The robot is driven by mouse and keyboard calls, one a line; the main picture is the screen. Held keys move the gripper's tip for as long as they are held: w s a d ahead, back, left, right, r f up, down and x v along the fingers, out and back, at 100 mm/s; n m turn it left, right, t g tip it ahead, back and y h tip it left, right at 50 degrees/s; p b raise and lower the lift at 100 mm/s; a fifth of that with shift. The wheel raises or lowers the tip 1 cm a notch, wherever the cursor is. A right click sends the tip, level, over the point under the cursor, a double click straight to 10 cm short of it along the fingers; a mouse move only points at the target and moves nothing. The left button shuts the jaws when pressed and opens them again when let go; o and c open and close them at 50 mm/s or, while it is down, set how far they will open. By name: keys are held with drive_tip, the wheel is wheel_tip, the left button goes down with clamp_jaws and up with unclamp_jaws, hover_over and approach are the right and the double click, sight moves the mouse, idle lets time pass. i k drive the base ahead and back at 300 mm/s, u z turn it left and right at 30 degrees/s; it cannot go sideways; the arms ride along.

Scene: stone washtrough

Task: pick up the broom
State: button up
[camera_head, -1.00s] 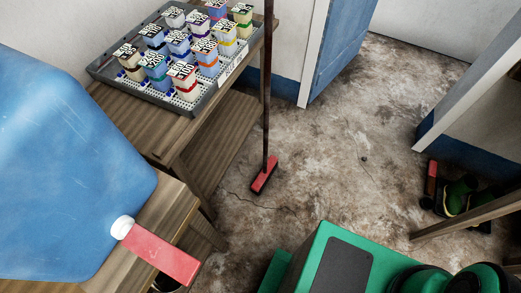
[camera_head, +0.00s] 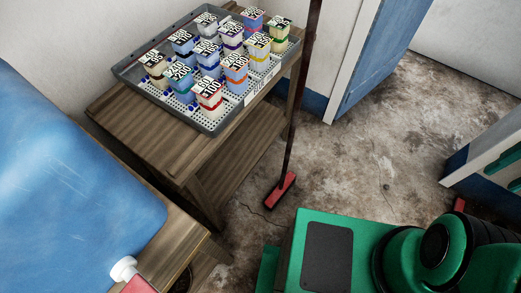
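The broom stands upright on the floor near the right end of the wooden table. Its dark, thin handle (camera_head: 301,95) runs up past the top edge of the picture, so its upper end is out of view. Its red head (camera_head: 280,190) rests on the stained floor. My green arm and body parts fill the lower right. My gripper is not in view, and nothing of mine is seen touching the broom.
A wooden table (camera_head: 135,125) carries a grey perforated tray (camera_head: 207,128) of labelled bottles close to the handle. A large blue container (camera_head: 70,190) with a white cap is at left. A blue-and-white door (camera_head: 375,55) stands behind. Bare floor (camera_head: 350,165) lies right of the broom.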

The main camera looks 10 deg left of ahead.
sight(287, 181)
drive_tip(key=u, duration=0.4)
drive_tip(key=i, duration=0.7)
drive_tip(key=u, duration=0.3)
drive_tip(key=k, duration=0.5)
drive_tip(key=z, duration=1.45)
drive_tip(key=k, duration=0.65)
drive_tip(key=u, duration=0.15)
